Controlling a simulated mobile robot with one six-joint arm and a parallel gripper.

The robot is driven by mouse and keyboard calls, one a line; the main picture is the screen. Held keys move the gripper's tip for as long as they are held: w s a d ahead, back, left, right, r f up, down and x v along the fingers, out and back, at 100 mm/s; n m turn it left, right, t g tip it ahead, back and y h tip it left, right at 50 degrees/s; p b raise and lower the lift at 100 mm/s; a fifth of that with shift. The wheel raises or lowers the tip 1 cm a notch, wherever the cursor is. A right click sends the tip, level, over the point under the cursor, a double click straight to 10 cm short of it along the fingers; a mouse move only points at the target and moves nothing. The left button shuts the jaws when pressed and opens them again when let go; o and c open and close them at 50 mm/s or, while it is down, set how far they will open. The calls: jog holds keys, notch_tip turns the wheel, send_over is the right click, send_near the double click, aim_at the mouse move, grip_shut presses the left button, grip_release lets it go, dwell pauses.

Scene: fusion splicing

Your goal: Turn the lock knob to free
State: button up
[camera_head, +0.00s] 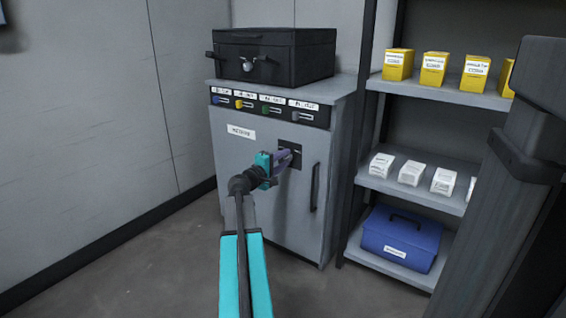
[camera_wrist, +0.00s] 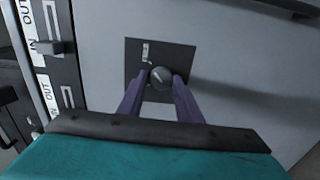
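The lock knob (camera_wrist: 161,77) is a small, dark, round knob with a light slanted mark on its face. It sits on a dark square plate (camera_wrist: 137,60) on the grey cabinet door. In the head view the plate (camera_head: 296,147) shows at the upper right of the door, with the knob hidden behind my gripper (camera_head: 284,160). In the wrist view my gripper (camera_wrist: 162,80) has its two purple fingers on either side of the knob, with no clear gap left between them and it. A small pale label (camera_wrist: 145,52) is on the plate above the knob.
The grey cabinet (camera_head: 250,200) has a long door handle (camera_head: 314,188) right of the plate. Several coloured, labelled levers line its top panel (camera_head: 270,107). A black case (camera_head: 290,55) stands on top. Shelves with yellow boxes (camera_head: 433,68), white boxes and a blue box (camera_head: 402,238) are at the right.

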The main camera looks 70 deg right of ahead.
jog(key=shift+o, duration=1.3)
jog(key=shift+a+p, duration=0.3)
jog(key=shift+a, duration=0.4)
jog(key=p+v, duration=0.4)
jog(key=v, duration=0.8)
jog(key=shift+w+a, duration=0.2)
jog(key=shift+w, duration=0.05)
